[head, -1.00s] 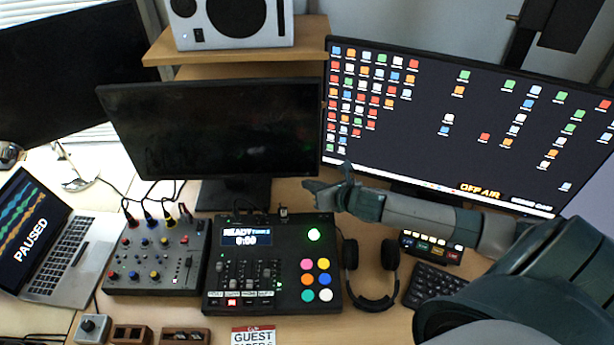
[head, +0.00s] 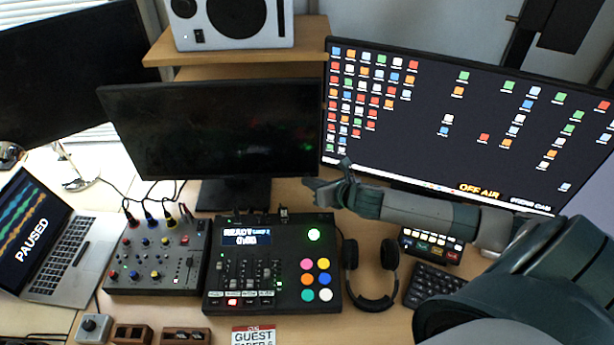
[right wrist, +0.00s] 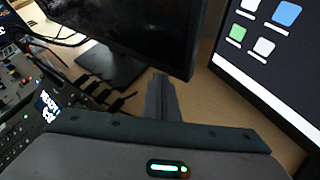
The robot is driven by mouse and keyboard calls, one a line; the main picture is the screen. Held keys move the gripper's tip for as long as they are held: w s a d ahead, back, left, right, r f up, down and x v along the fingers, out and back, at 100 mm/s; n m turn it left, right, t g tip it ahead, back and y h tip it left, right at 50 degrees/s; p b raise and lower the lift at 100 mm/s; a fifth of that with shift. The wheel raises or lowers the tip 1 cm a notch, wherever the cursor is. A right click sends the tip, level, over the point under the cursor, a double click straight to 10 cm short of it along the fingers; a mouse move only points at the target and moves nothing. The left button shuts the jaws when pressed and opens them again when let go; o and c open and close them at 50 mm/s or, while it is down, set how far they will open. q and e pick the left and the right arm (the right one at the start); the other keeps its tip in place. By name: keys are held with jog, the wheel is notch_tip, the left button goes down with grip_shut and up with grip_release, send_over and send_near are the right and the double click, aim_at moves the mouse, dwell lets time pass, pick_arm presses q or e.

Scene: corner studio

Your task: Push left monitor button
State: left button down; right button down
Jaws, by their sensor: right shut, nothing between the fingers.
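A black monitor with a dark screen (head: 215,125) stands on its base in the middle of the head view. Another dark monitor (head: 70,70) stands at the far left. I cannot make out a button on either. My right gripper (head: 308,184) is shut and empty, just below and in front of the middle monitor's lower right corner, pointing left. The right wrist view shows its fingers (right wrist: 161,88) close together under that monitor's lower edge (right wrist: 187,72); I cannot tell if they touch it. My left gripper is out of view.
A lit monitor (head: 440,130) stands at right, behind my right arm. Below the gripper are a black mixing console (head: 215,295), headphones (head: 371,303) and a keyboard (head: 432,285). A small mixer (head: 150,285) and a laptop (head: 55,265) lie at left. A speaker (head: 232,22) sits on a shelf.

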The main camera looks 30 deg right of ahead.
jog(key=shift+w, duration=0.1)
dwell(0.4)
jog(key=shift+s+a+p, duration=0.3)
jog(key=shift+s+p, duration=0.15)
jog(key=shift+s, duration=0.1)
jog(key=shift+s, duration=0.1)
jog(key=shift+s+a+p, duration=0.35)
jog(key=shift+s+a, duration=0.15)
jog(key=shift+s, duration=0.35)
jog(key=shift+s+a+p, duration=0.4)
jog(key=shift+s+a, duration=0.15)
jog(key=shift+s, duration=0.25)
jog(key=shift+s+a+p, duration=0.35)
jog(key=shift+s+a, duration=0.15)
jog(key=shift+s, duration=0.35)
jog(key=shift+r, duration=0.1)
